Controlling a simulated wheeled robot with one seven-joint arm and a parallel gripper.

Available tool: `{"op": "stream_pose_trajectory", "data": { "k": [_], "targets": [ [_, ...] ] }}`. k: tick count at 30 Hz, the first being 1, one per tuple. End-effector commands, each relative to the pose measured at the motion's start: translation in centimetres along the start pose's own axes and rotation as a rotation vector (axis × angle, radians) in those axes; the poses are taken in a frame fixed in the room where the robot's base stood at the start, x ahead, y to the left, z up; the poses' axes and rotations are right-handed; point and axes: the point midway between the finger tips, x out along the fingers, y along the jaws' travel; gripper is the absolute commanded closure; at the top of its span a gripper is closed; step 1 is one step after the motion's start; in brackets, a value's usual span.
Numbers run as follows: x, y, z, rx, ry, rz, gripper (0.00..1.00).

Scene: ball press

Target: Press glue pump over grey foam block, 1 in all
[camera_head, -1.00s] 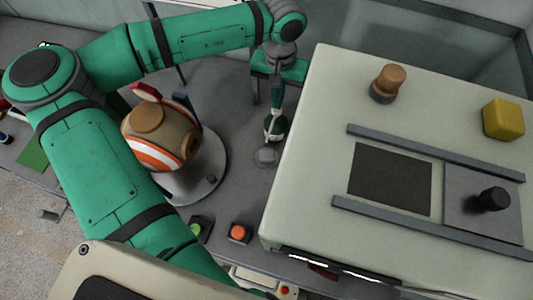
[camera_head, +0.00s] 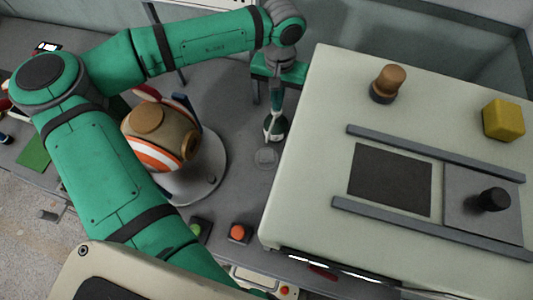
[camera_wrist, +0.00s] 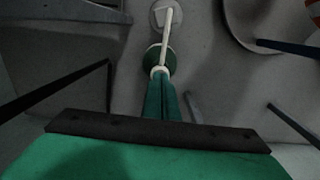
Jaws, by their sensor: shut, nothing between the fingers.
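The glue pump (camera_head: 275,130) is a dark green and white bottle standing upright on the grey table, left of the large pale cabinet. In the wrist view its white spout (camera_wrist: 166,40) reaches out over the small grey foam block (camera_wrist: 163,15). The block also shows in the head view (camera_head: 265,156), on a round pad just in front of the bottle. My gripper (camera_head: 278,108) points down right above the pump head. In the wrist view its green fingers (camera_wrist: 160,82) are together, tips at the white pump head. I cannot tell whether they touch it.
The pale cabinet (camera_head: 320,180) stands close on the right, with a yellow block (camera_head: 503,120), a brown knob (camera_head: 388,82) and rails on top. A striped ball-shaped device (camera_head: 160,135) stands left. Orange (camera_head: 238,231) and green buttons sit in front.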

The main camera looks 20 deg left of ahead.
Motion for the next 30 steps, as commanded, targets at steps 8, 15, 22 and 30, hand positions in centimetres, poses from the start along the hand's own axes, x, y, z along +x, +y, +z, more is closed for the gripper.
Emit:
{"op": "stream_pose_trajectory", "data": {
  "k": [8,15,22,30],
  "targets": [
    [0.9,0.0,0.0,0.000,-0.001,0.001,1.00],
    [1.6,0.0,0.0,0.000,-0.001,0.001,1.00],
    [1.6,0.0,0.1,0.000,-0.002,0.000,1.00],
    [0.9,0.0,0.1,-0.001,-0.002,-0.001,1.00]
  ]
}}
